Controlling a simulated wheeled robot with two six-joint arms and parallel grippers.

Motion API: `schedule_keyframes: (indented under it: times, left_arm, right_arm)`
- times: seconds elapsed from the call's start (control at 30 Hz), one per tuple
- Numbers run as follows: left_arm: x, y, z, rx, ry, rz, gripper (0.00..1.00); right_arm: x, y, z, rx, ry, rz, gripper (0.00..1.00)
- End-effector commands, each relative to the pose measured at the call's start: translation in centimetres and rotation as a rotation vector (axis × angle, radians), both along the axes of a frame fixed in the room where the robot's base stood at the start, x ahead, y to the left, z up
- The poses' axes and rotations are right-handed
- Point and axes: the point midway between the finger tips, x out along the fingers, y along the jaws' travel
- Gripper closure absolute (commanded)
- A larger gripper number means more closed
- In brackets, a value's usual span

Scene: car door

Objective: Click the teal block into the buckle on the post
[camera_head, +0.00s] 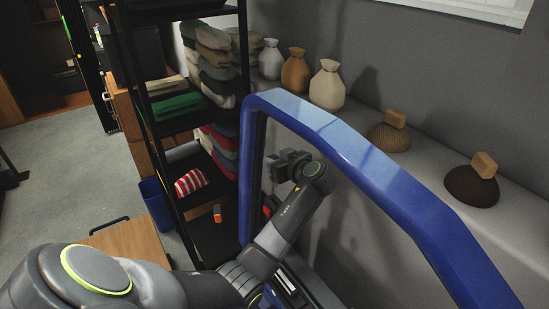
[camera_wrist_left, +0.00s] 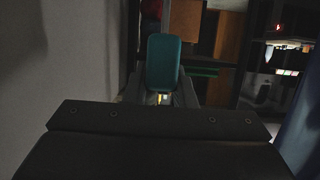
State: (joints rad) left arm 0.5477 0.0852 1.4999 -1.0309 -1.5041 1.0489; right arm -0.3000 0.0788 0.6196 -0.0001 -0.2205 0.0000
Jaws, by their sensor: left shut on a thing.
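The teal block (camera_wrist_left: 163,62) stands upright between the fingers of my left gripper (camera_wrist_left: 162,92) in the left wrist view. My left gripper (camera_head: 284,166) is shut on it. In the head view the gripper is inside the opening of the blue door frame (camera_head: 330,130), and I cannot make out the teal block there. I cannot clearly identify the buckle or its post in either view. My right gripper is not in view.
The blue frame arches around my left arm. A black shelf rack (camera_head: 205,240) with folded cloths stands behind and to the left. A blue bin (camera_head: 157,206) stands left of the rack.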

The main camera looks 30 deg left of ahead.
Motion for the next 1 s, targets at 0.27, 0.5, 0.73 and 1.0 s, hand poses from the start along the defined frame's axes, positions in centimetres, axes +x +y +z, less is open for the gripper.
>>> schedule_keyframes:
  times: [0.27,0.5,0.73,1.0]
  left_arm:
    - [0.0,0.1,0.0,0.0,0.0,0.007,1.0]
    - [0.0,0.0,-0.1,0.005,-0.004,0.007,1.0]
    - [0.0,0.0,-1.7,0.005,-0.002,0.005,1.0]
    - [0.0,0.0,-4.4,0.005,-0.002,0.005,1.0]
  right_arm:
    - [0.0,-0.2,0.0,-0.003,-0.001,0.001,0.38]
    - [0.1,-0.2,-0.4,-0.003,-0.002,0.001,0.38]
    - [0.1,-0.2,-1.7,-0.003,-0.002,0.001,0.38]
    - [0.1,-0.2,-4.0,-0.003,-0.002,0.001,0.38]
